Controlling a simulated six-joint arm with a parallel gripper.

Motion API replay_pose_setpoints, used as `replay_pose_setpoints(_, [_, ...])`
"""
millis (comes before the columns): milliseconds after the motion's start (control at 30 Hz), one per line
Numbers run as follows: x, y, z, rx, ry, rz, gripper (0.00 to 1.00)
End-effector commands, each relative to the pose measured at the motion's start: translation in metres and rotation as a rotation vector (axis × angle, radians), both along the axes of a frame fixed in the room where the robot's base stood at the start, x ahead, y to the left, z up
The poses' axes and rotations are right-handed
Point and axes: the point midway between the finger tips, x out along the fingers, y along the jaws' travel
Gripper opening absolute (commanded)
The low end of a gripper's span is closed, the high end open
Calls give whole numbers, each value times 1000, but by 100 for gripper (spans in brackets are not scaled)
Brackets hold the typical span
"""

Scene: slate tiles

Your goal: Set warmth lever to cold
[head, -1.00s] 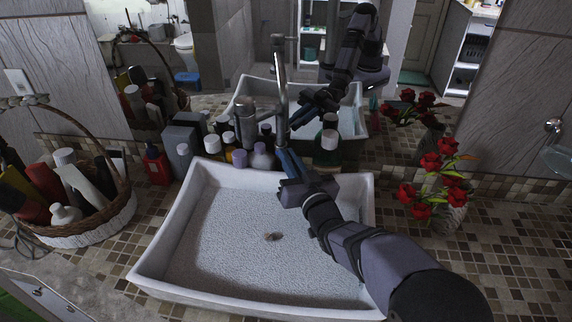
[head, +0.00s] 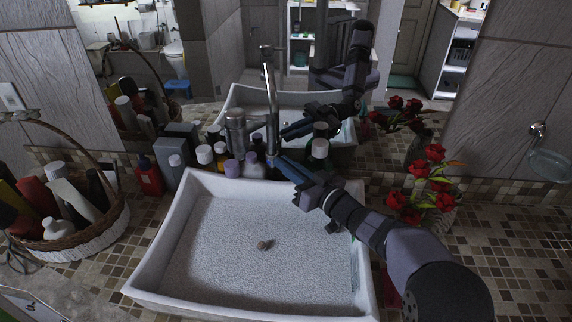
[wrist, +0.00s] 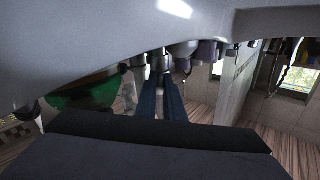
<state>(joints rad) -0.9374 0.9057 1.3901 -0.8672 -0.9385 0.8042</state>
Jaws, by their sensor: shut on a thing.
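The metal tap stands behind the white sink (head: 158,245). It has a wide cylinder (head: 236,132) and a tall thin pipe (head: 269,90) beside it. My gripper (head: 277,160) reaches over the sink's back rim from the right, fingers pointing up and left to the foot of the pipe. In the wrist view its two dark blue fingers (wrist: 162,98) lie close together, with a metal part (wrist: 158,62) at their tips. The fingers are shut on a small part there, apparently the warmth lever. The fingers mostly hide it, and its exact setting cannot be told.
Several bottles (head: 221,155) crowd the back rim left of my gripper. A wicker basket (head: 85,240) stands at the far left. A vase of red roses (head: 432,190) stands at the right. A mirror behind repeats the scene.

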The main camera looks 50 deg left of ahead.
Motion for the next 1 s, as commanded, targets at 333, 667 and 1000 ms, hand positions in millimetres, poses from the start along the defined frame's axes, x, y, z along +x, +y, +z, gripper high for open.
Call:
replay_pose_setpoints(333, [0,0,1,4,0,-2,27])
replay_pose_setpoints(667, [0,0,1,2,0,-1,27])
replay_pose_setpoints(1000, [-5,1,0,2,0,-55,27])
